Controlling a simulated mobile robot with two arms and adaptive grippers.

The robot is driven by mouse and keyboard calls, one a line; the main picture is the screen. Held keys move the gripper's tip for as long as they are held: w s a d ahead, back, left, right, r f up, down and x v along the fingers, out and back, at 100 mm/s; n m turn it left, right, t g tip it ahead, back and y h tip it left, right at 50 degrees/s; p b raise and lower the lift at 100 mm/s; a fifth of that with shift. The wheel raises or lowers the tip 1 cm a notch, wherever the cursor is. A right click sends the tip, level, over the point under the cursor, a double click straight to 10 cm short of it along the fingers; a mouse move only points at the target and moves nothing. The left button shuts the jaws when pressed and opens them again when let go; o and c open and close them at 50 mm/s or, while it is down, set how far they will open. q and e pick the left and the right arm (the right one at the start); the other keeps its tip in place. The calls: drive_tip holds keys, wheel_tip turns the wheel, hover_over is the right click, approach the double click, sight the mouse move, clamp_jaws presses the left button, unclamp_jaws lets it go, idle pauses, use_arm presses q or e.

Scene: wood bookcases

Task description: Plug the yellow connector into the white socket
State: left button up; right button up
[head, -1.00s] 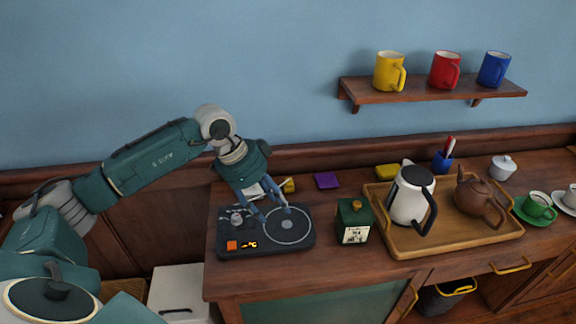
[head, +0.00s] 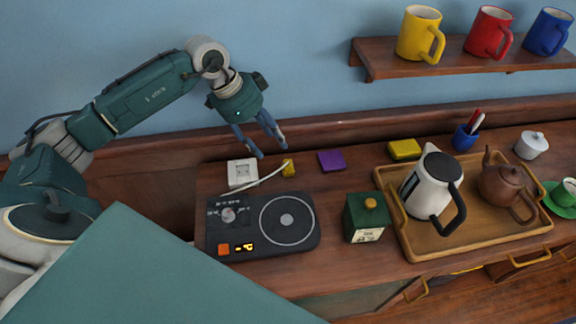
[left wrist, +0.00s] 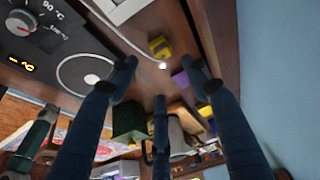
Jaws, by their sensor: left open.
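The yellow connector (head: 288,168) lies on the wooden counter behind the hot plate, with a white cable running from it. It also shows in the left wrist view (left wrist: 160,47). The white socket (head: 242,173) sits to its left on the counter, and part of it shows at the top of the left wrist view (left wrist: 122,9). My left gripper (head: 267,147) is open and empty, its blue fingers pointing down above and behind the socket and connector. In the left wrist view the connector appears beyond the fingertips. My right gripper is out of view.
The black hot plate (head: 225,241) stands in front of the socket. A purple block (head: 331,160) lies right of the connector. A green canister (head: 364,220) and a wooden tray (head: 477,240) with a kettle (head: 424,190) stand further right. A wall shelf (head: 440,66) holds mugs.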

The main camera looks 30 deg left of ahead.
use_arm(q)
drive_tip(key=p, duration=0.1)
hover_over(288, 163)
drive_tip(key=s+a, duration=0.2)
drive_tip(key=f, duration=0.5)
drive_tip(key=shift+a, duration=0.2)
drive_tip(key=shift+f, duration=0.1)
drive_tip(key=shift+w+d+f+p, duration=0.15)
drive_tip(key=shift+d+f+p, duration=0.15)
drive_tip(key=shift+p, duration=0.1)
drive_tip(key=p+x, duration=0.1)
drive_tip(key=x, duration=0.3)
drive_tip(key=shift+w+d, duration=0.1)
drive_tip(key=shift+w, duration=0.1)
drive_tip(key=shift+f, duration=0.1)
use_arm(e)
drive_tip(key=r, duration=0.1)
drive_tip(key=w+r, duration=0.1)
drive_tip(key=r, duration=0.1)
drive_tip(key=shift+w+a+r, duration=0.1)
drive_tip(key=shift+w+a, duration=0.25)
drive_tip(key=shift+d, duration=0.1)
use_arm(q)
drive_tip(key=c, duration=1)
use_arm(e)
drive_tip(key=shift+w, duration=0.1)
